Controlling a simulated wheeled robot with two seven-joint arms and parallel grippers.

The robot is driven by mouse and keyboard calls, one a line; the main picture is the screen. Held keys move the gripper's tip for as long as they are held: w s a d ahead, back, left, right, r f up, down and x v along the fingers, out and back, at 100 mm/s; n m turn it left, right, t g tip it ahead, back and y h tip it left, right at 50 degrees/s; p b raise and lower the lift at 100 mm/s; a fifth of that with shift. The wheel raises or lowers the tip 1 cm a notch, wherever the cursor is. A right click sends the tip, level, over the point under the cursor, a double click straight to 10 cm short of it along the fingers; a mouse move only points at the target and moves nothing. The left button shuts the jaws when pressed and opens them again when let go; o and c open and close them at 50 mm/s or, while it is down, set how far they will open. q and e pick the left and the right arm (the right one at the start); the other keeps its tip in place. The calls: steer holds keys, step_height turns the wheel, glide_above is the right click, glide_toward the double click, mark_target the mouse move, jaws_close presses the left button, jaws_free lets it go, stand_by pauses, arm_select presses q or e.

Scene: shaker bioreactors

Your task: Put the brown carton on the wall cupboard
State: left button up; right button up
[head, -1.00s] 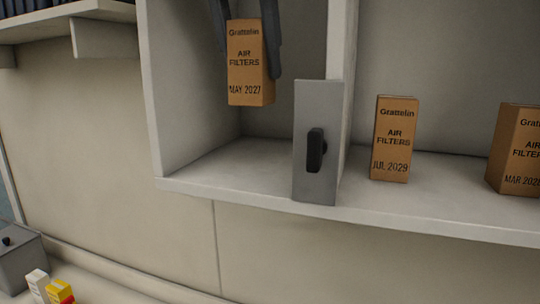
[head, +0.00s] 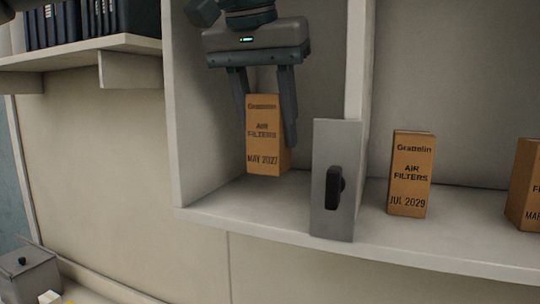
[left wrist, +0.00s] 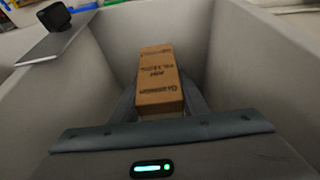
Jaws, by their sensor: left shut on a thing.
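The brown carton (head: 264,140), marked Grattelin AIR FILTERS MAY 2027, is upright between the fingers of my left gripper (head: 266,125), which is shut on it. It is inside the left compartment of the wall cupboard (head: 240,219), with its bottom close to the compartment floor; I cannot tell whether it touches. In the left wrist view the carton (left wrist: 160,82) sits between the fingers, with the compartment walls on both sides. My right gripper is not in view.
A grey panel with a black handle (head: 335,180) stands at the front of the divider. Right of it are a JUL 2029 carton (head: 410,174) and another carton (head: 525,185). A shelf with dark binders (head: 85,25) is at the upper left. A grey box (head: 28,272) is below left.

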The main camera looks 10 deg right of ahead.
mark_target(270, 159)
arm_select(q)
steer(key=shift+d+f, duration=0.1)
steer(key=shift+f, duration=0.2)
steer(key=shift+f+p, duration=0.5)
steer(key=shift+f, duration=1.55)
steer(key=shift+f, duration=0.15)
steer(key=o, duration=1.1)
steer(key=shift+o, duration=0.2)
